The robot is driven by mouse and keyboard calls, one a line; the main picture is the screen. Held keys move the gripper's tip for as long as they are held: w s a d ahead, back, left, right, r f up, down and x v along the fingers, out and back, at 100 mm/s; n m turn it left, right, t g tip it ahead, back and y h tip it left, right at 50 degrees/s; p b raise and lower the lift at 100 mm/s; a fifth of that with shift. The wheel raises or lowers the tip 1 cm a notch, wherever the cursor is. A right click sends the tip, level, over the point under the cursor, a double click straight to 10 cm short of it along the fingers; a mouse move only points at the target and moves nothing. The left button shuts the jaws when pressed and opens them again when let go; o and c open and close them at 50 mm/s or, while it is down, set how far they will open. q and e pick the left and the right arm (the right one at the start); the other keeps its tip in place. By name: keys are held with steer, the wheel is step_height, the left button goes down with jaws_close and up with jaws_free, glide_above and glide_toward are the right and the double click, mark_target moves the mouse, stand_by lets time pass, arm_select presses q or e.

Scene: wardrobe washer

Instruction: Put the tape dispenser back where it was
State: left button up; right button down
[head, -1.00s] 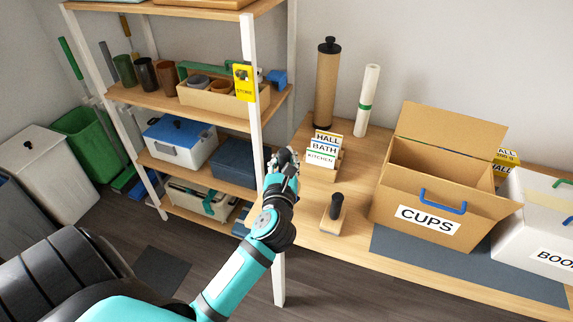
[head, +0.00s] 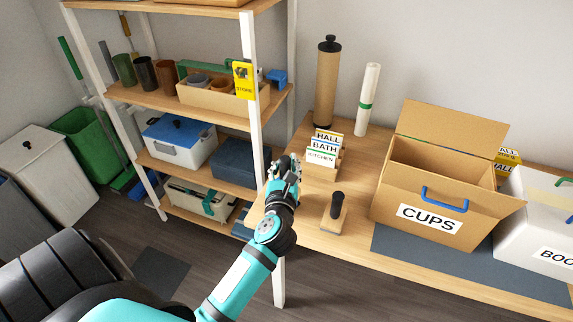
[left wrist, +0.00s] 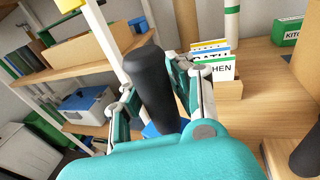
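In the left wrist view a black handle (left wrist: 152,82) with blue parts under it stands between the fingers of my left gripper (left wrist: 155,100). I take it to be the tape dispenser; most of its body is hidden behind the gripper. Both fingers lie close against the handle, so the gripper looks shut on it. In the head view my left gripper (head: 284,170) is at the left end of the wooden table (head: 300,228), just right of the white shelf post. What it holds can't be made out there. My right gripper is not in view.
The shelf post (head: 262,130) carries a yellow tag (head: 244,82). A blue object (head: 277,78) sits on the rack's upper shelf. The label holder (head: 322,158), a black-handled block (head: 334,212) and the CUPS box (head: 440,205) stand on the table. Bare wood lies around the block.

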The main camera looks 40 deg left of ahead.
arm_select(q)
steer(key=shift+o, duration=1)
steer(key=shift+r, duration=0.2)
steer(key=b+v, duration=0.1)
steer(key=v, duration=1.1)
